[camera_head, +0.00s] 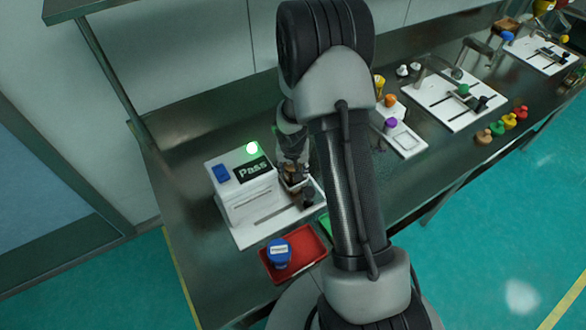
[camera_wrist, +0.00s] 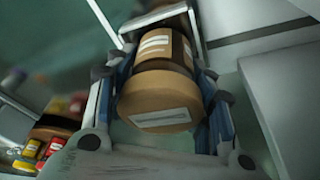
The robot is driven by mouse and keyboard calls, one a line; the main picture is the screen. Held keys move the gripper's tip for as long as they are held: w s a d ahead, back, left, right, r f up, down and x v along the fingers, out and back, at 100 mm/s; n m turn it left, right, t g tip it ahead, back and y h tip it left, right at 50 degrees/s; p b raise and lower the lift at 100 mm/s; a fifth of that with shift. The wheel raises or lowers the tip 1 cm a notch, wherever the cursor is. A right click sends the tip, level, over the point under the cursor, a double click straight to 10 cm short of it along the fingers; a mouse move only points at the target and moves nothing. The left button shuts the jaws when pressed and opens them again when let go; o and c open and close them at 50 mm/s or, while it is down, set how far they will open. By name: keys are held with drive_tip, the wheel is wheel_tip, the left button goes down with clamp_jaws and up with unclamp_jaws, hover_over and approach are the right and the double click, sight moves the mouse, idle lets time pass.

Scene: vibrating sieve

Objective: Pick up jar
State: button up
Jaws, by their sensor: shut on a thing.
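The jar (camera_wrist: 158,98) has a tan lid with a white label and a dark brown body with another label. It fills the middle of the wrist view. My gripper (camera_wrist: 162,85) is shut on it, with one blue-and-grey finger on each side. In the head view my gripper (camera_head: 293,178) is at the right side of a white machine (camera_head: 245,205) marked "Pass", over its base. The arm and fingers hide most of the jar there. I cannot tell whether the jar touches the base or is raised.
A red tray (camera_head: 312,246) holding a blue-lidded jar (camera_head: 279,253) sits in front of the machine. White stations (camera_head: 452,112) and several coloured-lidded jars stand farther right on the metal bench (camera_head: 185,130). Bench left of the machine is clear.

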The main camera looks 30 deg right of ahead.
drive_tip(key=c, duration=0.5)
drive_tip(key=shift+r, duration=0.1)
